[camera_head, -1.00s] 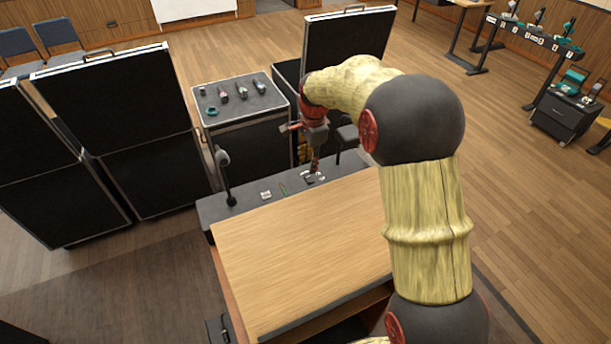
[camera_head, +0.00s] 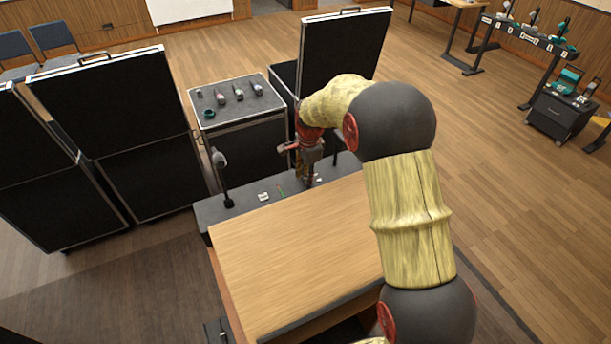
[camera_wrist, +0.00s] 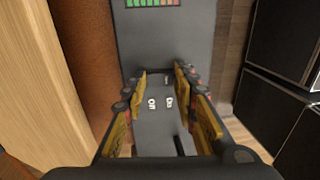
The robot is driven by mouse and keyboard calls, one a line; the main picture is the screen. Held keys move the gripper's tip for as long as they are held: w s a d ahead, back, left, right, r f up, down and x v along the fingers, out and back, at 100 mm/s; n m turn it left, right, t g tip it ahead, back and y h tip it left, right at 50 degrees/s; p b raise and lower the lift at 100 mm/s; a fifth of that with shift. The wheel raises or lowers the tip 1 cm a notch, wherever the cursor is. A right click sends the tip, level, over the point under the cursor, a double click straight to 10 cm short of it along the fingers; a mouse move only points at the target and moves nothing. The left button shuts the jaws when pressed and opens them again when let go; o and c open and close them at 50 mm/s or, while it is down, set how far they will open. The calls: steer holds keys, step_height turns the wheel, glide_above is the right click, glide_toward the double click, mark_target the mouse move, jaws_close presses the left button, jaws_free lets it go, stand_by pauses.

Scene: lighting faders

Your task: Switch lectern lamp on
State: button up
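The lectern (camera_head: 295,250) has a sloped wooden top and a dark grey strip (camera_head: 240,206) along its far edge. A dark lamp on a thin stalk (camera_head: 222,178) stands at the strip's left end; I cannot tell if it is lit. My gripper (camera_head: 304,181) points down at the strip's right part. In the wrist view my gripper (camera_wrist: 160,76) is open, with the grey panel (camera_wrist: 190,32) seen between its fingers. Two small white marks (camera_wrist: 160,103) lie between the fingers, and a small pale part sits beyond them. I cannot tell the switch's position.
A green and red strip (camera_wrist: 152,3) lies farther along the panel. A small white item (camera_head: 263,197) sits left of my gripper. A black case with several small items on top (camera_head: 240,100) stands behind the lectern. Tall black cases (camera_head: 115,130) stand at left.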

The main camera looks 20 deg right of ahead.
steer(key=c, duration=0.6)
jaws_close()
steer(key=shift+r+p, duration=0.1)
steer(key=shift+p, duration=0.45)
steer(key=shift+w+r+g+p, duration=0.15)
steer(key=shift+w+g+p, duration=0.1)
steer(key=shift+g+p, duration=0.7)
steer(key=shift+w+g+p, duration=0.15)
steer(key=shift+g+p, duration=0.3)
steer(key=shift+p, duration=0.75)
steer(key=shift+f+h, duration=0.2)
steer(key=shift+h, duration=0.1)
steer(key=o, duration=0.8)
jaws_free()
